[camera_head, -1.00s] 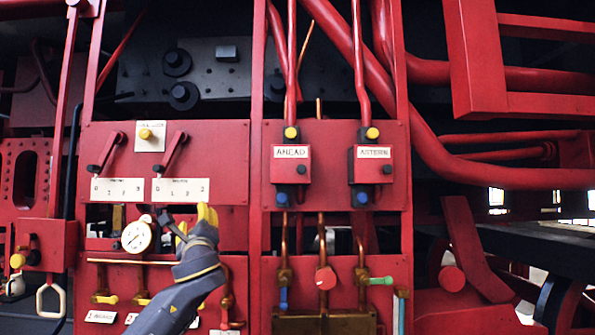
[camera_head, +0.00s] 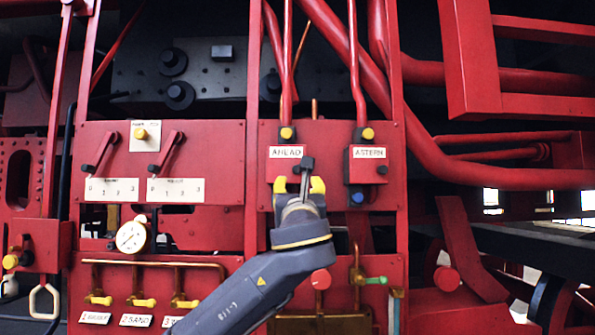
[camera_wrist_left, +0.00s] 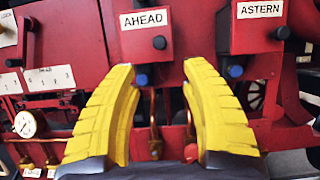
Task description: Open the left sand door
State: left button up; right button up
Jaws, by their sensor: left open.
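My left gripper (camera_head: 299,185) is in front of the lower part of the red AHEAD box (camera_head: 286,153). Its yellow fingers are spread with nothing between them, and they also show in the wrist view (camera_wrist_left: 159,68). The AHEAD box (camera_wrist_left: 147,35) and its blue knob (camera_wrist_left: 142,80) lie beyond the fingertips there. The gripper hides that knob in the head view. A label reading SAND (camera_head: 136,320) sits under yellow-handled valves (camera_head: 143,302) at the lower left. I cannot tell which part is the left sand door.
The ASTERN box (camera_head: 368,166) is to the right. Two red levers (camera_head: 168,152) stand above numbered plates at left. A white gauge (camera_head: 131,237) is below them. Copper pipes and a red round knob (camera_head: 320,279) are near my arm. A thick red pipe (camera_head: 440,150) curves at right.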

aim_at(297, 170)
pick_arm(q)
jog(key=x, duration=1.3)
jog(key=shift+w+r, duration=0.1)
jog(key=shift+w, duration=0.05)
jog(key=shift+c, duration=0.3)
jog(key=shift+a, duration=0.1)
grip_shut()
